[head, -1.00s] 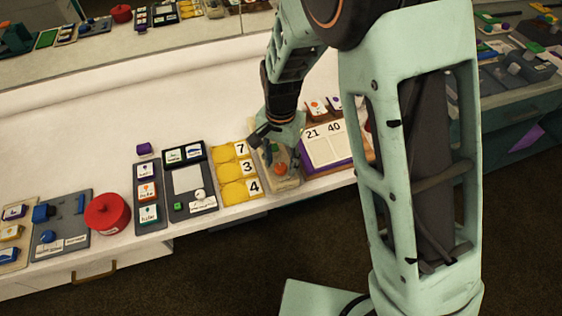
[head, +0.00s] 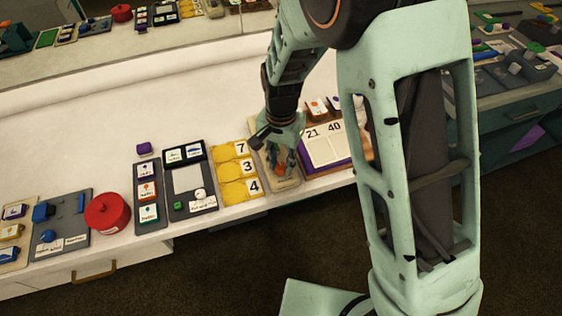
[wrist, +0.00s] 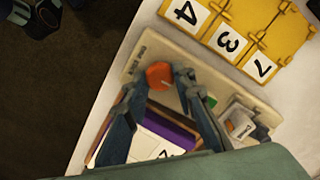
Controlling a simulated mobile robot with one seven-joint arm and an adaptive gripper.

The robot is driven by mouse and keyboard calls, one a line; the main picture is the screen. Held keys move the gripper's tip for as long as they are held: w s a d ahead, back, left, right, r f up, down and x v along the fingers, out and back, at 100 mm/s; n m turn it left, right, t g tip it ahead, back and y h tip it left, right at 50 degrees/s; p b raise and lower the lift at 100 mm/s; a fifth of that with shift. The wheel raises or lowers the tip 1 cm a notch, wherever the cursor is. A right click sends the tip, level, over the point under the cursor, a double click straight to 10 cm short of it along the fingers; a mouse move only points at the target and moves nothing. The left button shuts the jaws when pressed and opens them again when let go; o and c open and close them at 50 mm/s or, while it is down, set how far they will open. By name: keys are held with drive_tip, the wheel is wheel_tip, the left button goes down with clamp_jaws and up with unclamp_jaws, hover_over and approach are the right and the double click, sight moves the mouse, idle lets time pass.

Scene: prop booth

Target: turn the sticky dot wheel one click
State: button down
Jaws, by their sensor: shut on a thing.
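The sticky dot wheel appears to be the small orange-red faceted piece (wrist: 159,76) near one end of a beige board (wrist: 141,53). In the head view the wheel (head: 281,172) is partly covered by my fingers, on the board (head: 287,186) near the counter's front edge. My gripper (wrist: 160,78) is shut on the wheel, one blue-grey finger on each side of it. In the head view my gripper (head: 282,163) reaches down from above. The wheel's lower side and the exact finger contact are hidden.
A yellow board with cards 7, 3 and 4 (head: 225,174) lies close on the left. A purple-edged board marked 21 and 40 (head: 325,147) lies close on the right. A red round pot (head: 107,214) stands farther left. The counter behind is clear.

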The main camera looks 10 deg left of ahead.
drive_tip(key=n+b, duration=0.1)
drive_tip(key=n, duration=0.3)
drive_tip(key=shift+n, duration=0.4)
drive_tip(key=n, duration=0.4)
drive_tip(key=shift+n+b, duration=0.3)
drive_tip(key=shift+b, duration=0.1)
drive_tip(key=n, duration=0.4)
drive_tip(key=shift+n+p, duration=0.4)
drive_tip(key=shift+n, duration=1.5)
drive_tip(key=shift+n, duration=0.3)
drive_tip(key=c, duration=1.6)
unclamp_jaws()
